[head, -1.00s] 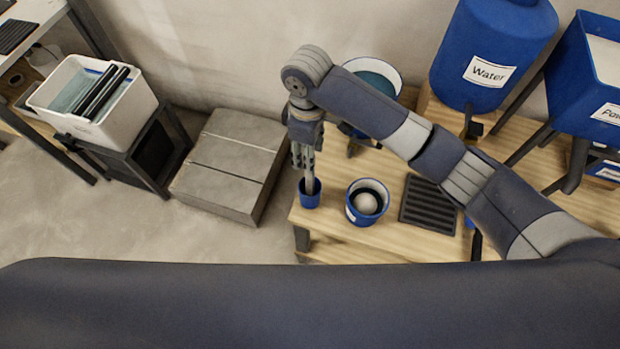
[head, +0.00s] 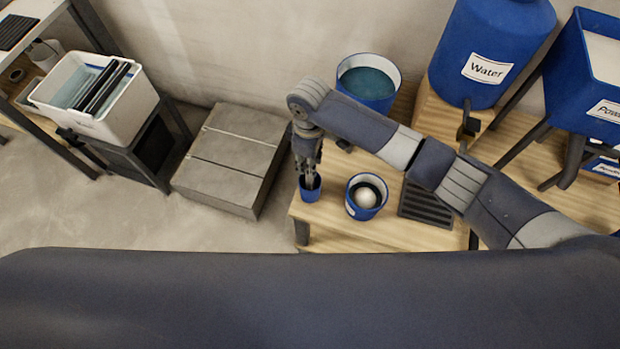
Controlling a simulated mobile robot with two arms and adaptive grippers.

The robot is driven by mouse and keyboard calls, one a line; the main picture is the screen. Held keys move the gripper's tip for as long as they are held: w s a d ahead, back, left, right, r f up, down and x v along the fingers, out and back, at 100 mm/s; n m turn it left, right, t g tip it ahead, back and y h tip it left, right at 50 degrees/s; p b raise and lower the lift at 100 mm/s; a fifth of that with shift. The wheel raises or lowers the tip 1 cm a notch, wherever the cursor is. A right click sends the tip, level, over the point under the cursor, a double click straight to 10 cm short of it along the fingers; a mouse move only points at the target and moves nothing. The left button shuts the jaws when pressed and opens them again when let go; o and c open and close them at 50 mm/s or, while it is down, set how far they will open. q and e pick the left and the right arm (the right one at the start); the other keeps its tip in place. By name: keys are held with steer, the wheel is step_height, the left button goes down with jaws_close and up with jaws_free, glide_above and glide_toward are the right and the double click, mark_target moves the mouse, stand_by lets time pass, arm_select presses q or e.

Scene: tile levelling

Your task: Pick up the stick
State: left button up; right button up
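My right arm comes in from the right, and its gripper (head: 310,176) points down over the small blue cup (head: 310,193) at the left front corner of the wooden table. The fingertips are at the cup's mouth. The stick, which stood in this cup a moment ago, is now mostly hidden by the fingers, and I cannot tell whether they grip it. My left gripper is not in view.
A blue bucket with a white ball (head: 366,196) stands just right of the cup, beside a dark ribbed tray (head: 425,207). A bucket of teal liquid (head: 367,84) and the water tank (head: 492,55) stand behind. Grey slabs (head: 230,160) lie on the floor to the left.

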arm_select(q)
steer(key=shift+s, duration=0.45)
arm_select(e)
jaws_close()
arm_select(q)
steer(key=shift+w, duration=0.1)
arm_select(e)
steer(key=shift+r, duration=0.15)
